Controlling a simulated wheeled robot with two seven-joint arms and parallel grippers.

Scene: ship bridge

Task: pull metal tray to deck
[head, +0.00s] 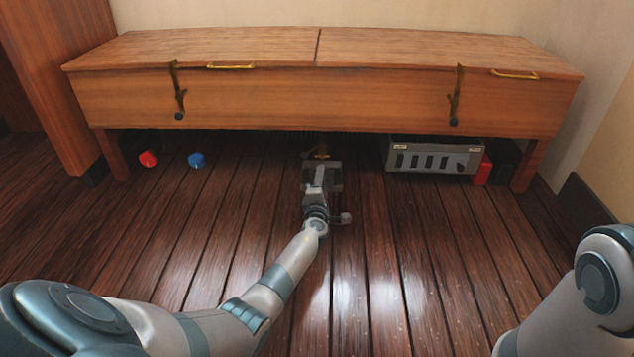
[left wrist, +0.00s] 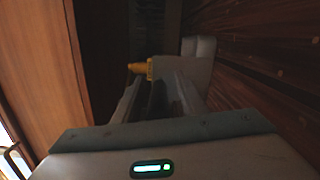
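A grey metal piece with several dark slots (head: 435,156), which may be the metal tray, sits on the floor under the right half of the bench. My left gripper (head: 321,158) reaches under the bench's middle, left of that piece and apart from it. A brass-coloured part (head: 321,146) shows just beyond its tips. In the left wrist view the two fingers of my left gripper (left wrist: 160,92) stand apart, with a dark gap between. A pale grey block (left wrist: 198,62) and a yellow fitting (left wrist: 139,68) lie ahead. Whether the fingers touch them is unclear. My right gripper is out of view.
A long wooden bench (head: 250,98) with two lids and dark straps overhangs the floor. Red (head: 147,158) and blue (head: 196,160) round things lie under its left side; a red box (head: 482,169) is beside the grey piece. The plank deck (head: 400,270) in front is clear.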

